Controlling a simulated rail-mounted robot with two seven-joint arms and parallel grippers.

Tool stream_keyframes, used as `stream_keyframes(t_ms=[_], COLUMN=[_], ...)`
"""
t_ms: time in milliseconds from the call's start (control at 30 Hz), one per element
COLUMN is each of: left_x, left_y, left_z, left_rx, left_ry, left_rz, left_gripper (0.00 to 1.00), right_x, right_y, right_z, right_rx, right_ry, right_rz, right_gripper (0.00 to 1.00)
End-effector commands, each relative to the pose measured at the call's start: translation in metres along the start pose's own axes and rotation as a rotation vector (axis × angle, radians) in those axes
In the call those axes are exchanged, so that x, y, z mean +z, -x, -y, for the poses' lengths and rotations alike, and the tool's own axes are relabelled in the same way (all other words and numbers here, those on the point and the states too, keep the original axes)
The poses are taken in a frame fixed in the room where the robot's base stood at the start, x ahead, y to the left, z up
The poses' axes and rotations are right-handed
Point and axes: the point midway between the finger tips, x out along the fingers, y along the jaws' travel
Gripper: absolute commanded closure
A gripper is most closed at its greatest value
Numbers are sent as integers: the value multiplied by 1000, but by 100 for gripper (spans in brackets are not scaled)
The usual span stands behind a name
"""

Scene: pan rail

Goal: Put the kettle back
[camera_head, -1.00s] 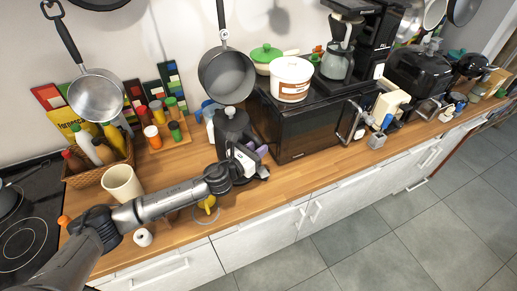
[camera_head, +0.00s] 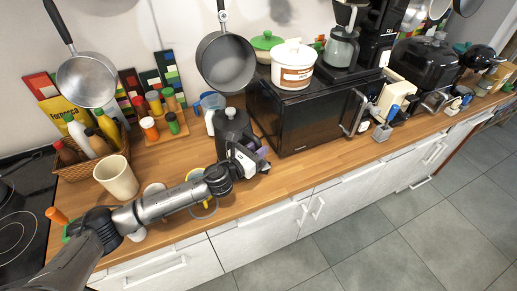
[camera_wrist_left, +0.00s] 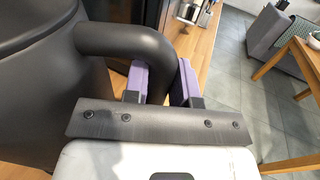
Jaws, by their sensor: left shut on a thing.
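The dark grey kettle (camera_head: 231,128) is upright over the wooden counter, left of the black microwave. I cannot tell whether its base touches the counter. My left gripper (camera_head: 256,163) is at the kettle's right front, shut on its handle. In the left wrist view, the kettle's body (camera_wrist_left: 40,95) fills the left side. Its curved handle (camera_wrist_left: 115,38) runs down between the purple finger pads of the left gripper (camera_wrist_left: 164,82). The handle's lower part is hidden by the gripper. My right gripper is not in view.
The black microwave (camera_head: 300,116) stands close to the kettle's right, with a white pot (camera_head: 293,72) on top. A pan (camera_head: 226,65) hangs above the kettle. A blue-lidded container (camera_head: 211,103) is behind it. A cream cup (camera_head: 117,178) stands left.

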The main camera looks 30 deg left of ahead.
Motion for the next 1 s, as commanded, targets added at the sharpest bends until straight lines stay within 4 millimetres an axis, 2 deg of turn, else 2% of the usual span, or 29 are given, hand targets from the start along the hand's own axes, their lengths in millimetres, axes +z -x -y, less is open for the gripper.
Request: stream_keyframes(t_ms=[267, 967, 1000], left_x=[3, -8, -7], left_y=[-1, -1, -1], left_z=[0, -1, -1], left_rx=[0, 0, 0], left_ry=[-5, -5, -5], left_rz=[7, 6, 7], left_gripper=[100, 100, 72], right_x=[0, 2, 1], right_y=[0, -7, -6], right_z=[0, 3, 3], right_rx=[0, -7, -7], right_ry=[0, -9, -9], right_rz=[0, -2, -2], right_gripper=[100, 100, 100])
